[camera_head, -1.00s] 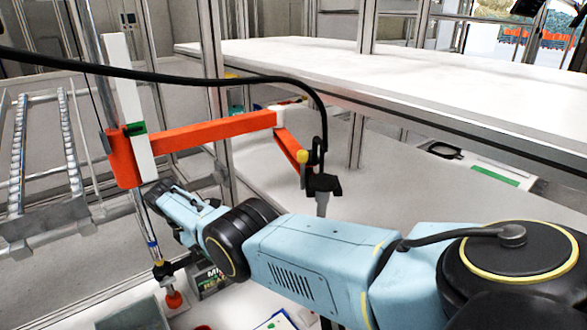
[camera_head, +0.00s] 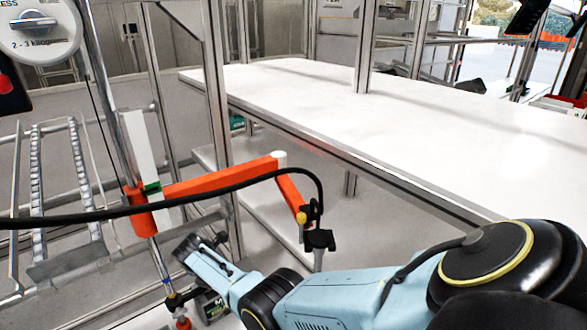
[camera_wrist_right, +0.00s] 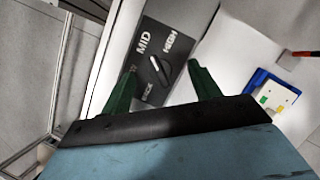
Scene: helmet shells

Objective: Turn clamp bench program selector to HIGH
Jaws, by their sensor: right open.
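In the right wrist view a black selector plate (camera_wrist_right: 146,48) carries the white words MID and HIGH and a third word partly hidden by a finger. Its small dark knob (camera_wrist_right: 165,72) lies between my fingertips. I cannot tell surely which word it points to. My right gripper (camera_wrist_right: 163,67) is open, with one green finger on each side of the plate's middle; no contact with the knob shows. In the head view my right arm reaches in from the lower right, and its fingers cannot be made out. My left gripper is in neither current view.
An orange jointed arm (camera_head: 222,178) with a black cable stands over the work area. A round dial (camera_head: 38,32) marked in kilograms is at the upper left. A white table (camera_head: 330,105) lies behind. A blue holder (camera_wrist_right: 268,92) sits right of the plate.

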